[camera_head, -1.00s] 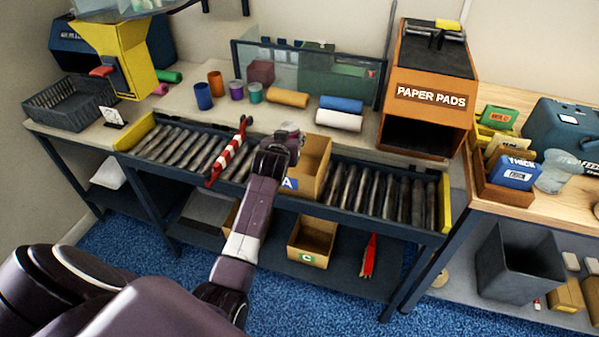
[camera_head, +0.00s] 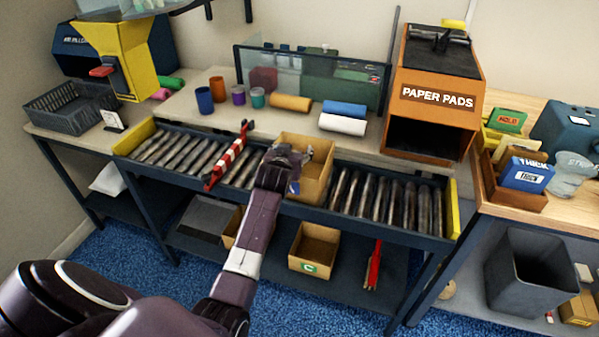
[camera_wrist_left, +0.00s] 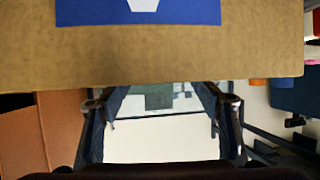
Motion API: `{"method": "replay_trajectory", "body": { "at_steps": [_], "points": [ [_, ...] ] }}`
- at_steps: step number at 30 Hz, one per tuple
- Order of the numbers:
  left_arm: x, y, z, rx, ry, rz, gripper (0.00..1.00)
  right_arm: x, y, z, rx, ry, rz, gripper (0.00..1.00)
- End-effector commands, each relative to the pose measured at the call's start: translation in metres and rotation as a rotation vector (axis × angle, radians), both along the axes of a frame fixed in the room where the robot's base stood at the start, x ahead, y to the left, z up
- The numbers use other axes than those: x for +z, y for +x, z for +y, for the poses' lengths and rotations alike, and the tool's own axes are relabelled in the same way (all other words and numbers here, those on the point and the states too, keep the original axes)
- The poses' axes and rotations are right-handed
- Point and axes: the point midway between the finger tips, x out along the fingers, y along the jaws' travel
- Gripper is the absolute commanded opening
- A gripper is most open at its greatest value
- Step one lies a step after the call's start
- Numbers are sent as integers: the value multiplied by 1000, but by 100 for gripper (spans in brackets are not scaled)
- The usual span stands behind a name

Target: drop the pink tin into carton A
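Carton A (camera_head: 318,172) is an open cardboard box on the roller conveyor. In the left wrist view its cardboard wall (camera_wrist_left: 160,62) fills the top, with a blue label (camera_wrist_left: 100,12) whose white letter is cut off. My left gripper (camera_head: 298,162) is at the carton's left front side and hides part of it. In the left wrist view the left gripper (camera_wrist_left: 162,100) has its fingers spread, with nothing between them. I cannot pick out the pink tin for certain; the carton's floor is partly hidden. My right gripper is not in view.
Blue (camera_head: 205,100), orange (camera_head: 217,89), purple (camera_head: 238,94) and teal (camera_head: 257,97) tins stand behind. Carton C (camera_head: 314,248) sits on the lower shelf. Rollers (camera_head: 385,195) right of carton A are clear.

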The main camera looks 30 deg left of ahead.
Motion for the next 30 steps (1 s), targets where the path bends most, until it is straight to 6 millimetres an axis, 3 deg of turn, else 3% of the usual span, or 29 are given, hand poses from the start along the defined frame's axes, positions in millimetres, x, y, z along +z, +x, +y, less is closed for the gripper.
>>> {"method": "replay_trajectory", "body": {
  "at_steps": [11,30],
  "points": [
    [2,-8,-4,0,-1,2,59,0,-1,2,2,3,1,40],
    [40,-90,-38,0,0,0,59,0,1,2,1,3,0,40]
  ]
}}
